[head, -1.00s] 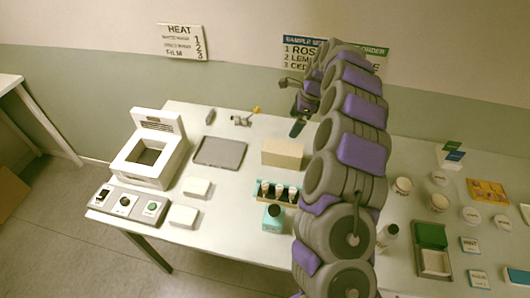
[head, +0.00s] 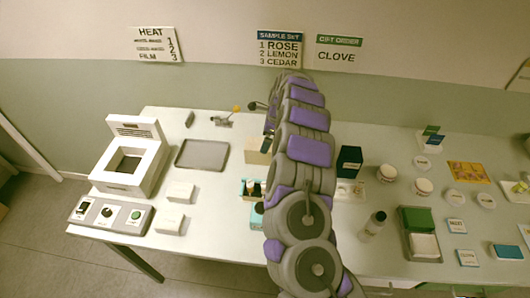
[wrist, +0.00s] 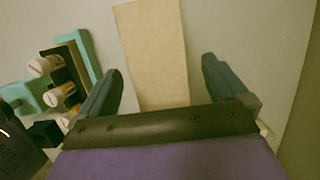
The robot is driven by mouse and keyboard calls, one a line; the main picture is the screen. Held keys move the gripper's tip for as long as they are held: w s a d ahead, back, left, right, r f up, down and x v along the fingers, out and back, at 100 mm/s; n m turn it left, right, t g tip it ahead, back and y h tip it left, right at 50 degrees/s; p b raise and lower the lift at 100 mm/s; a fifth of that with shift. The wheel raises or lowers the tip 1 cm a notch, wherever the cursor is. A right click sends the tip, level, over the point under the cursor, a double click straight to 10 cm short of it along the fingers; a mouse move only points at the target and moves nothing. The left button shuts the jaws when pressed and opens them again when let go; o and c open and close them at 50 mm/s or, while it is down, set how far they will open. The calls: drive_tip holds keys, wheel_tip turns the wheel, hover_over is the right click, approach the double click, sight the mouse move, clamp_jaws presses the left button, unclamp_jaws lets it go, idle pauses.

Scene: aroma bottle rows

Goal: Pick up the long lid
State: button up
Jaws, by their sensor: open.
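The long lid appears to be the flat tan rectangular piece (wrist: 152,45) in the wrist view; it also shows in the head view (head: 256,151), on the table, its right part hidden behind my arm. My gripper (wrist: 163,70) is open and empty. Its two dark fingers lie on either side of the tan piece in the wrist view, with gaps to both edges. I cannot tell the height between fingers and piece. In the head view the arm mostly hides the gripper.
A teal rack (wrist: 85,60) with several white-capped vials stands left of the tan piece in the wrist view. In the head view a grey tray (head: 203,154) and white heater (head: 130,160) stand left; a dark box (head: 348,160) stands right of my arm.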

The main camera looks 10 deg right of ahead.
drive_tip(key=shift+s+b+x, duration=0.2)
drive_tip(key=shift+b+x, duration=0.55)
drive_tip(key=shift+x, duration=2.25)
drive_tip(key=shift+d, duration=0.2)
drive_tip(key=shift+c, duration=0.5)
drive_tip(key=c, duration=0.9)
drive_tip(key=shift+o, duration=0.2)
